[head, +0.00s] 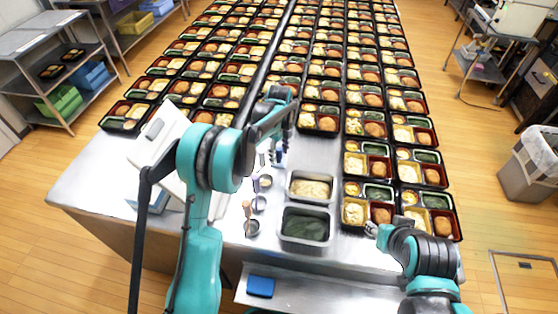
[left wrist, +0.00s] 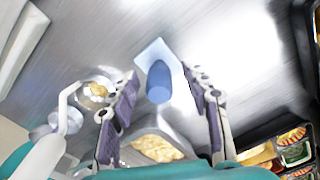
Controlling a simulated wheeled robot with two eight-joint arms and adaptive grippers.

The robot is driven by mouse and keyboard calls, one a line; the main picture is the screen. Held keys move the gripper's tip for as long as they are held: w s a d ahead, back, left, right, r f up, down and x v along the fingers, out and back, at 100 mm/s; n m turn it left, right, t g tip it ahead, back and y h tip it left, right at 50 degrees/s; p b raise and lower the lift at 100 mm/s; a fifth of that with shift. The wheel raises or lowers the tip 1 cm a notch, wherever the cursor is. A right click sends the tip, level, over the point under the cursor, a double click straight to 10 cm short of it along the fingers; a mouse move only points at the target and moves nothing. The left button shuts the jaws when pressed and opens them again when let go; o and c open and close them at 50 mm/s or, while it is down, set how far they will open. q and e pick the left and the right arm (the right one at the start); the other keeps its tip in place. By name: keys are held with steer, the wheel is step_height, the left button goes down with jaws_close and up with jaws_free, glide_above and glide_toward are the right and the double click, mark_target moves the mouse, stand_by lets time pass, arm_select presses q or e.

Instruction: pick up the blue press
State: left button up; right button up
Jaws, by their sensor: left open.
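In the head view my left gripper (head: 280,140) hangs over the table behind the food pans, and the press is mostly hidden there by the gripper. My right gripper (head: 374,231) is low at the right, beside the front trays; its fingers are too small to read.
A pan of pale yellow food (head: 310,187) and a pan of dark green food (head: 304,226) stand in front of the left gripper. Small cups (head: 258,204) with utensils stand left of them. Rows of filled bento trays (head: 367,214) crowd the right. A blue block (head: 261,287) lies on the front ledge.

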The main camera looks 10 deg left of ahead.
arm_select(q)
steer(key=shift+r, duration=0.1)
steer(key=shift+c, duration=0.4)
jaws_close()
